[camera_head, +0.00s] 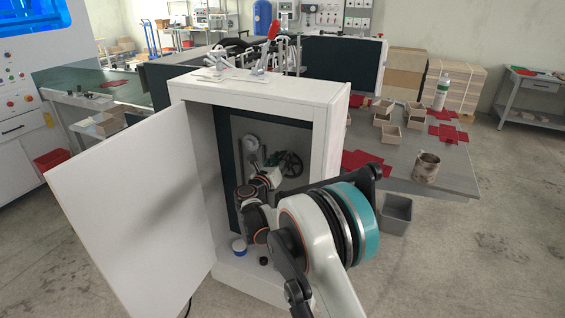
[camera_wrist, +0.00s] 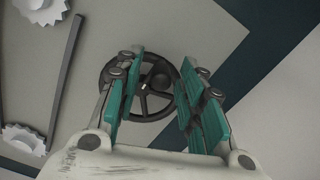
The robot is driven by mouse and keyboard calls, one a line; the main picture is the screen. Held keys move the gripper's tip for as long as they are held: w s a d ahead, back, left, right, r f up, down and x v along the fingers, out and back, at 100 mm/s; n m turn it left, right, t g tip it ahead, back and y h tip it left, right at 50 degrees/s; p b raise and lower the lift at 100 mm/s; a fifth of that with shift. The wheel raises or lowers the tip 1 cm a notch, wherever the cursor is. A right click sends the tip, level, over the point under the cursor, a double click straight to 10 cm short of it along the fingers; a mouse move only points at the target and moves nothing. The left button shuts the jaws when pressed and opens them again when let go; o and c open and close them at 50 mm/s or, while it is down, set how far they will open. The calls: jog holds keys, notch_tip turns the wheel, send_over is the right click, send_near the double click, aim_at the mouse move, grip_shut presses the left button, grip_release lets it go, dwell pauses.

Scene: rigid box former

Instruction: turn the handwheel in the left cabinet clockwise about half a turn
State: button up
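The handwheel (camera_head: 292,164) is a dark spoked wheel on the back panel inside the open white cabinet (camera_head: 330,150). In the wrist view the handwheel (camera_wrist: 146,113) lies beyond my fingers, with its hub and lower spokes showing between them. The teal fingers of my gripper (camera_wrist: 162,60) are spread wide and hold nothing. They overlap the left and right sides of the rim in the picture; I cannot tell whether they touch it. In the head view my gripper (camera_head: 272,168) is inside the cabinet, just left of the wheel, and partly hidden by my arm.
The cabinet door (camera_head: 130,215) stands open to the left. Pale toothed discs (camera_wrist: 22,140) and a dark bar (camera_wrist: 62,85) are left of the wheel in the wrist view.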

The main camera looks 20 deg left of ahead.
jog(key=shift+w, duration=0.25)
grip_shut()
jog(key=shift+d, duration=0.15)
